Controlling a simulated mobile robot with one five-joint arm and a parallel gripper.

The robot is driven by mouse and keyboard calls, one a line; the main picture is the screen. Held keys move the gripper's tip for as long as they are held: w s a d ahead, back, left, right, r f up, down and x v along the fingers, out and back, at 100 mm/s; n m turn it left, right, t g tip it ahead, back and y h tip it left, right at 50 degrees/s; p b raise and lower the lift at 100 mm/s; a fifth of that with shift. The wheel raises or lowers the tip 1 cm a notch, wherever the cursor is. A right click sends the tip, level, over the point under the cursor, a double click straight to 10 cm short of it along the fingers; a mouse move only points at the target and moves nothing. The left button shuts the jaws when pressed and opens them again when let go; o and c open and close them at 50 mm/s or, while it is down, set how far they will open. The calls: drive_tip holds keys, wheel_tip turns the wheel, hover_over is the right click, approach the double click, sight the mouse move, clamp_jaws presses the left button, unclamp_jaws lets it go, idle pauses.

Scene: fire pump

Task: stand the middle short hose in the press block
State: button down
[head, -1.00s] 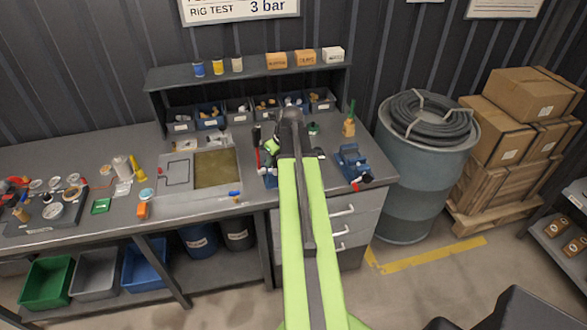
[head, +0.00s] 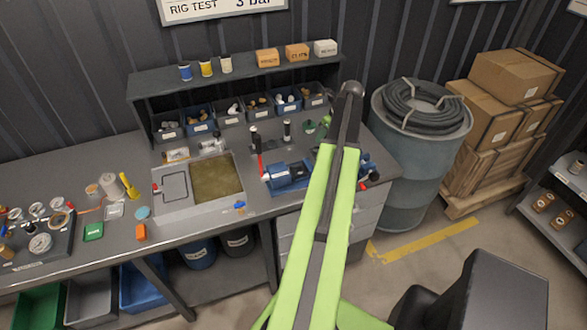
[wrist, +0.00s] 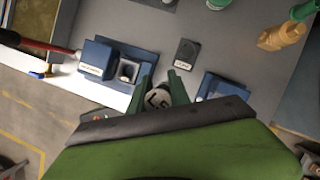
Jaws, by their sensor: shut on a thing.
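My gripper (wrist: 160,95) is shut on a short round piece (wrist: 158,99) with a pale, dark-marked end, seen end-on between the green fingers. I take it for the short hose; its lower part is hidden. The blue press block (wrist: 129,71), with a dark square opening, is just left of the fingers in the wrist view, apart from the held piece. The blue press (head: 288,177) also shows in the head view, left of my arm. Two dark upright short pieces, one left (head: 254,139) and one right (head: 287,131), stand behind it. The gripper is hidden behind my arm there.
A red-handled bar (wrist: 40,43) sticks out left of the press. A shelf of bins (head: 228,118) backs the bench.

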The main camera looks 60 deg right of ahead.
drive_tip(key=w+a+f+b, duration=0.2)
drive_tip(key=f+b, duration=0.1)
drive_tip(key=w+a+f+b, duration=0.2)
drive_tip(key=a+f+b, duration=0.1)
drive_tip(key=f, duration=0.1)
drive_tip(key=w+a+f+b, duration=0.2)
drive_tip(key=a+f+b, duration=0.1)
drive_tip(key=f, duration=0.1)
drive_tip(key=shift+w+a+b, duration=0.1)
drive_tip(key=shift+w+b, duration=0.3)
drive_tip(key=shift+r, duration=0.3)
drive_tip(key=shift+f, duration=0.15)
drive_tip(key=c, duration=1.5)
unclamp_jaws()
